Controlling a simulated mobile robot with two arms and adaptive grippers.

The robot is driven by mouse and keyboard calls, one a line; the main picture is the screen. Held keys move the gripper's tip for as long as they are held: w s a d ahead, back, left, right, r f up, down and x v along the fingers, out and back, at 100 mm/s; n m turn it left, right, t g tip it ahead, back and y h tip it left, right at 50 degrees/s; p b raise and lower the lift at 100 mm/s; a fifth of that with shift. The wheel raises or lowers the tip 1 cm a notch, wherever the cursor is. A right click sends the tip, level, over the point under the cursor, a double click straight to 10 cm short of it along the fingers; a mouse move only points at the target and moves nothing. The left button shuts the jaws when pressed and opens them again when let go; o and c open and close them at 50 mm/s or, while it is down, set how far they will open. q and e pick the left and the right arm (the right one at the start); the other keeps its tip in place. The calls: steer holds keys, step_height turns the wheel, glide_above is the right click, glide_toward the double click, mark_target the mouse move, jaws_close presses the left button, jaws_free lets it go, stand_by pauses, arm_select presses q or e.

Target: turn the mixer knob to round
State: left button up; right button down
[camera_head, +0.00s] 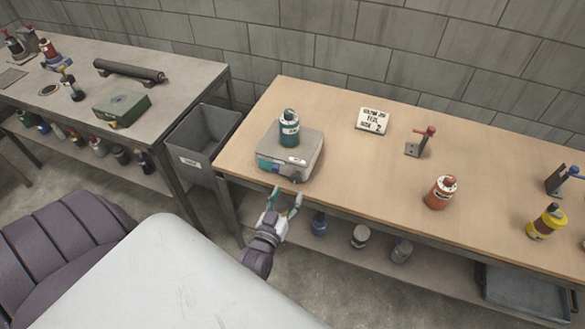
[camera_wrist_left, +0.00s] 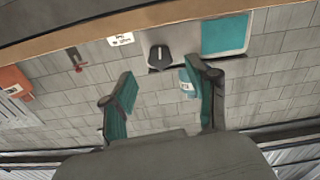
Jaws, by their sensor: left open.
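The mixer (camera_head: 277,166) is a grey box near the left front edge of the wooden table, with a teal bottle (camera_head: 289,131) upright on top. My left gripper (camera_head: 287,195) is open and empty just in front of the mixer's front face, apart from it. In the left wrist view, which looks upside down, the dark mixer knob (camera_wrist_left: 160,57) lies ahead of the gap between my open fingers (camera_wrist_left: 160,86), beside a teal panel (camera_wrist_left: 225,34). The knob's pointer setting is too small to read. My right gripper is out of view.
A white sign (camera_head: 372,120), a red-handled stand (camera_head: 420,143) and an orange bottle (camera_head: 440,192) are farther right on the table. A grey bin (camera_head: 205,142) stands between the two tables. Bottles stand on the lower shelf.

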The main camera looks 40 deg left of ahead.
arm_select(q)
steer(key=v, duration=0.6)
steer(key=shift+s+d, duration=0.1)
steer(key=shift+d, duration=0.05)
steer(key=s+d+f+m+g+h, duration=0.1)
steer(key=s+d+f+g, duration=0.25)
steer(key=f, duration=0.45)
steer(key=s+d+f+m+g+h, duration=0.15)
steer(key=s+f, duration=0.25)
steer(key=f, duration=0.4)
steer(key=s+d+f+m+g+h, duration=0.1)
steer(key=s+d+f+g+h, duration=0.15)
steer(key=f, duration=0.65)
steer(key=s+f+m+g, duration=0.1)
steer(key=s+f+g, duration=0.2)
steer(key=s, duration=0.4)
steer(key=s+a+f+g, duration=0.1)
steer(key=s+f+g, duration=0.2)
steer(key=s+f, duration=0.2)
steer(key=s+f+m+g+y, duration=0.1)
steer(key=s+f+g, duration=0.2)
steer(key=s, duration=0.7)
steer(key=shift+a+f+m+b, duration=0.25)
steer(key=shift+f+m+b, duration=0.1)
steer(key=shift+f+b, duration=0.1)
